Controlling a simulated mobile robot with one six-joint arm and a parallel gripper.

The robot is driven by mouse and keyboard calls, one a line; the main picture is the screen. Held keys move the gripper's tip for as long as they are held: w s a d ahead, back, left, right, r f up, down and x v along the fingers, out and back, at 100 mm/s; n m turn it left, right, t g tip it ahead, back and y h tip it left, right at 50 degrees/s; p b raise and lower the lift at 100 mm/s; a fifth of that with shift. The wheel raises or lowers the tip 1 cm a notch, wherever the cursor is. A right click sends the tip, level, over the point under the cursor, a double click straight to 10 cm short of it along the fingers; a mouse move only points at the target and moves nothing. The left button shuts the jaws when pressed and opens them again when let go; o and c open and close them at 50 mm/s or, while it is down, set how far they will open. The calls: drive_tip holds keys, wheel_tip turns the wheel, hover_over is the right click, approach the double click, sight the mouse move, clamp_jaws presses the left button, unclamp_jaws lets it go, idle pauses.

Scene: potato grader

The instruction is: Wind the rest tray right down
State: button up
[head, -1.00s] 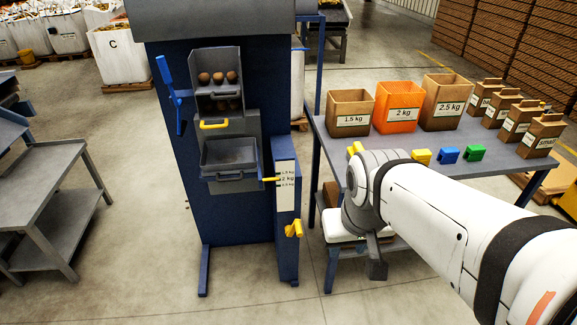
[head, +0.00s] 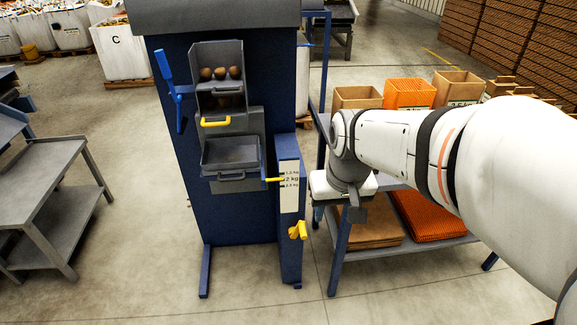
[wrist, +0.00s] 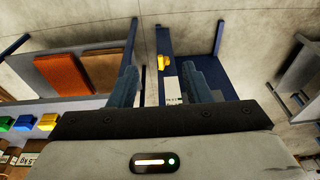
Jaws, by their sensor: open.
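The grey rest tray (head: 230,154) sits on the front of the blue grader, below the yellow-handled chute. A yellow pointer (head: 274,180) beside it stands at about the 2 kg mark of the white scale (head: 291,182). The yellow crank (head: 298,231) is low on the narrow blue column; it also shows in the wrist view (wrist: 163,62), between the fingers and beyond them. My gripper (head: 352,212) is right of the crank, apart from it. In the wrist view my gripper (wrist: 162,84) has its fingers spread, with nothing between them.
A bench at right carries boxes and an orange crate (head: 408,94); its lower shelf holds flat brown and orange stacks (head: 430,214) close to my arm. A blue lever (head: 161,64) is on the grader's left. A grey side table (head: 40,172) stands left. Floor in front is clear.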

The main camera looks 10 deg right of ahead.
drive_tip(key=w+f+b, duration=0.3)
drive_tip(key=w+f, duration=0.4)
drive_tip(key=w, duration=0.4)
drive_tip(key=g+y+b, duration=0.2)
drive_tip(key=b, duration=0.5)
hover_over(304, 229)
drive_tip(key=d, duration=0.1)
wheel_tip(304, 229, down, 30)
drive_tip(key=f, duration=0.5)
drive_tip(key=a+f, duration=0.1)
drive_tip(key=f, duration=0.1)
drive_tip(key=shift+a+f, duration=0.1)
drive_tip(key=shift+f, duration=0.15)
drive_tip(key=shift+s, duration=0.1)
drive_tip(key=shift+c, duration=0.5)
clamp_jaws()
